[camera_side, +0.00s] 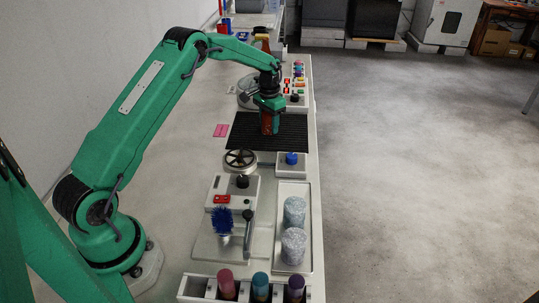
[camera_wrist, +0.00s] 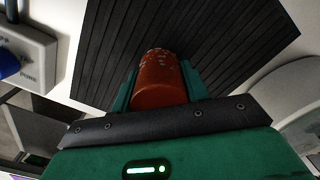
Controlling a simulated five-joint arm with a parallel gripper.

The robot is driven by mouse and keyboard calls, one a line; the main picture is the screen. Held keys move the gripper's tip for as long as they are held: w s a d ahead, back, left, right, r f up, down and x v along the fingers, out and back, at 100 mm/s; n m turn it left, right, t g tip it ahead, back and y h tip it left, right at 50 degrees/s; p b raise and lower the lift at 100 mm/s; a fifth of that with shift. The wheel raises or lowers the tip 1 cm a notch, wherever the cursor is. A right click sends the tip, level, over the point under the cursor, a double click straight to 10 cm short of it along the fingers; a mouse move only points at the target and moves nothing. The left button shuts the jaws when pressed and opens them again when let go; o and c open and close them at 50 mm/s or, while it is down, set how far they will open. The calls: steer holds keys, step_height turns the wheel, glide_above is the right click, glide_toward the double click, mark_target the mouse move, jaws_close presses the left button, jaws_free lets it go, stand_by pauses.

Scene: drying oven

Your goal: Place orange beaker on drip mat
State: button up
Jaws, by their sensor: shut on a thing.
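The orange beaker (camera_side: 267,124) is a small reddish-orange cylinder, partly covered by my gripper (camera_side: 269,108) in the side view. In the wrist view the beaker (camera_wrist: 160,80) sits between the two green fingers of my gripper (camera_wrist: 164,88), which are shut on it. The drip mat is a black ribbed rectangle (camera_side: 290,133) lying on the white bench, and it fills much of the wrist view (camera_wrist: 105,50). The beaker is over the mat. I cannot tell whether its base touches the mat.
A box with a blue knob (camera_side: 291,160) and a round metal wheel (camera_side: 240,159) stand just in front of the mat. A tray (camera_side: 279,262) holds two grey-speckled cylinders. A panel with coloured buttons (camera_side: 298,84) stands behind.

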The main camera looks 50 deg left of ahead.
steer(key=shift+f, duration=0.15)
steer(key=o, duration=1)
step_height(320, 180, up, 12)
steer(key=shift+r, duration=0.1)
stand_by(0.4)
steer(key=shift+r, duration=0.15)
stand_by(0.3)
